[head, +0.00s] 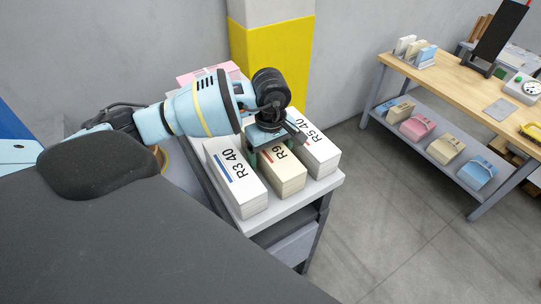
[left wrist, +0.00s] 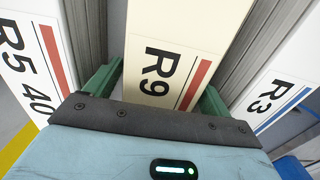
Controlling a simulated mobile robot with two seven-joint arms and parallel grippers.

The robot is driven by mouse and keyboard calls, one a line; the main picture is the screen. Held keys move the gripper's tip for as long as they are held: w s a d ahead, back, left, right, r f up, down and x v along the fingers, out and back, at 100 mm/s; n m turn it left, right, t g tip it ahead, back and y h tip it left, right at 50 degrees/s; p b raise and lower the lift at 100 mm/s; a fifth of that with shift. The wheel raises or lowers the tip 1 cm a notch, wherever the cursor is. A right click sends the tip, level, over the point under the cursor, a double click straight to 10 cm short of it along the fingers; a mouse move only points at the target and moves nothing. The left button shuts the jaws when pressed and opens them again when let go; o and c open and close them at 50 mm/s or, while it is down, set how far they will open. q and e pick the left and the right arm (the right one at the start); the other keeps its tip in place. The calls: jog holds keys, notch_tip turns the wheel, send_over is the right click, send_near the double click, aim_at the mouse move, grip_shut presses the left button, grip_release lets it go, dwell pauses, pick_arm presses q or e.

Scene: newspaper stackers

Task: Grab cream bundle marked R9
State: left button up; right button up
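The cream bundle marked R9 (head: 285,172), with a red stripe, lies on a grey cart top between two white bundles. My left gripper (head: 270,152) points down over its far part, with a green finger on each side. In the left wrist view the bundle's R9 label (left wrist: 165,65) is between the fingers (left wrist: 160,88). The fingers are very close to the bundle's sides; I cannot tell whether they press on it. Their lower ends are hidden. My right gripper is not in view.
White bundles R3 40 (head: 235,180) and R5 40 (head: 316,152) stand close on either side. A pink bundle (head: 208,73) is farther back. A yellow and cream pillar (head: 275,50) stands behind. A wooden workbench (head: 455,88) is at right, with open floor (head: 390,210) between.

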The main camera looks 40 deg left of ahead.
pick_arm(q)
jog(key=c, duration=1.7)
jog(key=shift+o, duration=0.2)
jog(key=shift+w+r, duration=0.1)
notch_tip(320, 180, up, 10)
jog(key=shift+r, duration=0.1)
